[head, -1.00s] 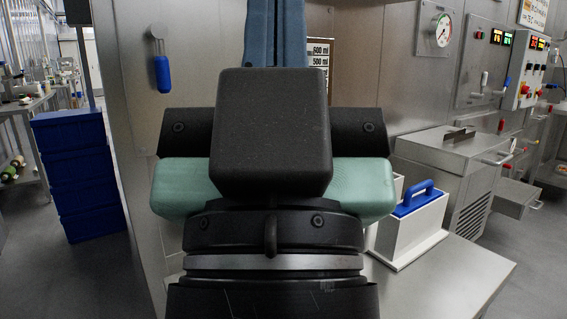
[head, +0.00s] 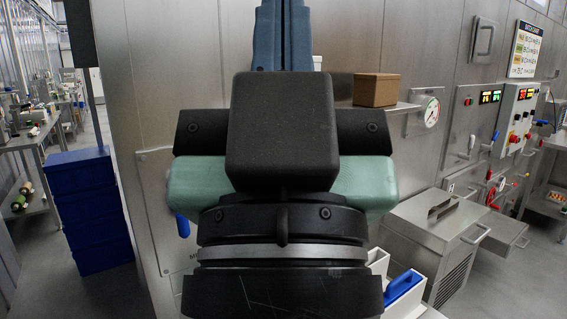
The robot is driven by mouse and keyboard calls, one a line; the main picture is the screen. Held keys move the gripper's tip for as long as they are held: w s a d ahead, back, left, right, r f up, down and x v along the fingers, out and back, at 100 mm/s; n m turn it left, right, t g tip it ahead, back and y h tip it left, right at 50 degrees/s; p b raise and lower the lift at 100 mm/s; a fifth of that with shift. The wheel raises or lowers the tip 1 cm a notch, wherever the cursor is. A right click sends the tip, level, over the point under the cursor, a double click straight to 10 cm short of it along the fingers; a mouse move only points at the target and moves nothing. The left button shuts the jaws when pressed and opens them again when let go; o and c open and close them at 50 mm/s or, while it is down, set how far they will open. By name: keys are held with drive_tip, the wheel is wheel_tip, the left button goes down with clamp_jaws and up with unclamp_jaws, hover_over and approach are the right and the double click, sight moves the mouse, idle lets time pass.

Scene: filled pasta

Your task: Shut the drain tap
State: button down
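A blue lever handle (head: 182,225) shows on the steel front at the left, partly hidden behind my arm. It may be the drain tap, but its fitting and what it turns are hidden, so I cannot tell whether it is open or shut. My own dark and teal arm parts fill the middle of the head view. My gripper's fingertips cannot be made out there, nor whether they hold anything.
A brown box (head: 375,90) sits on a ledge beside a round gauge (head: 431,112). A white container with a blue handle (head: 403,284) stands at lower right. A steel cabinet (head: 433,238) is farther right. Blue crates (head: 92,210) stand at the left, with floor around them.

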wheel_tip(320, 180, up, 4)
drive_tip(key=shift+r+p, duration=0.15)
drive_tip(key=shift+p, duration=1.05)
